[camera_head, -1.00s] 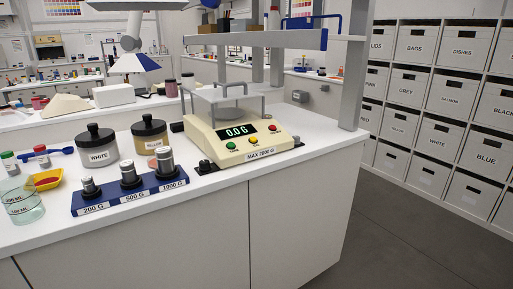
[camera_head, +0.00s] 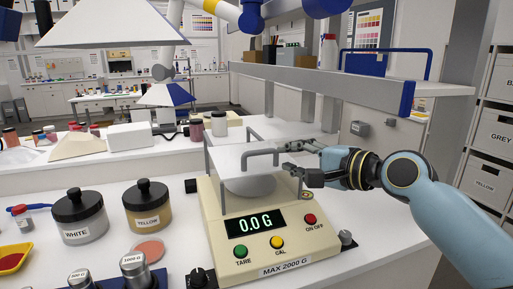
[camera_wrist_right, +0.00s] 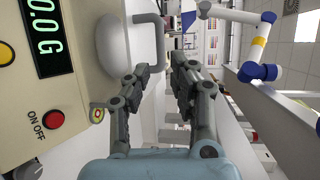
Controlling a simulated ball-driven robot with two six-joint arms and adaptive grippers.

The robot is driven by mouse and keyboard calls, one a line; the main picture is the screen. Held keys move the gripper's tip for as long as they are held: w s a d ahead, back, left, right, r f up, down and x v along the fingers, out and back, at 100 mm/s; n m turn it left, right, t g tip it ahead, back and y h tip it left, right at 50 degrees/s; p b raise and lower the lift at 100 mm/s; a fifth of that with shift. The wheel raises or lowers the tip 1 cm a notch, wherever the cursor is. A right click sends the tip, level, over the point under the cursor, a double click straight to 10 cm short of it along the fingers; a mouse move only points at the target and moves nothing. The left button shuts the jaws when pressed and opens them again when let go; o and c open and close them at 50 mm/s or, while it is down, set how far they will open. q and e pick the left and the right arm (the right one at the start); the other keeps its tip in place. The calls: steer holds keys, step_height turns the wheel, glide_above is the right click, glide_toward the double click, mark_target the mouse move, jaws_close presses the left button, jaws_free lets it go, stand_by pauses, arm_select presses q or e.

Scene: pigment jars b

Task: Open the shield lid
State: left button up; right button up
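The balance (camera_head: 262,232) is cream, with a green 0.0 G display and a round pale pan (camera_head: 249,187). A flat, pale shield lid (camera_head: 228,158) lies level above the pan. A grey bar handle (camera_head: 262,155) stands on it and also shows in the right wrist view (camera_wrist_right: 154,22). My right gripper (camera_head: 287,161) comes in from the right, its two dark fingers apart and empty, just right of the handle. In the right wrist view its open fingertips (camera_wrist_right: 166,64) are close to the handle's end; I cannot tell if they touch. My left gripper is not in view.
A white jar (camera_head: 81,216) and a yellow jar (camera_head: 147,207) stand left of the balance, with metal weights (camera_head: 135,268) in front. A grey shelf beam (camera_head: 330,86) crosses above and behind. Bare counter (camera_head: 375,225) lies right of the balance, under my right arm.

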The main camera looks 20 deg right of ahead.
mark_target(261, 153)
steer(key=x, duration=0.4)
steer(key=shift+w+a, duration=0.1)
steer(key=shift+w, duration=0.1)
steer(key=x, duration=0.5)
steer(key=shift+w+a+f, duration=0.1)
steer(key=shift+w+a, duration=0.05)
steer(key=shift+w+a+f, duration=0.1)
steer(key=shift+w, duration=0.25)
steer(key=shift+c, duration=0.4)
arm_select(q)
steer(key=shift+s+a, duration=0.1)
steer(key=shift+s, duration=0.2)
arm_select(e)
jaws_close()
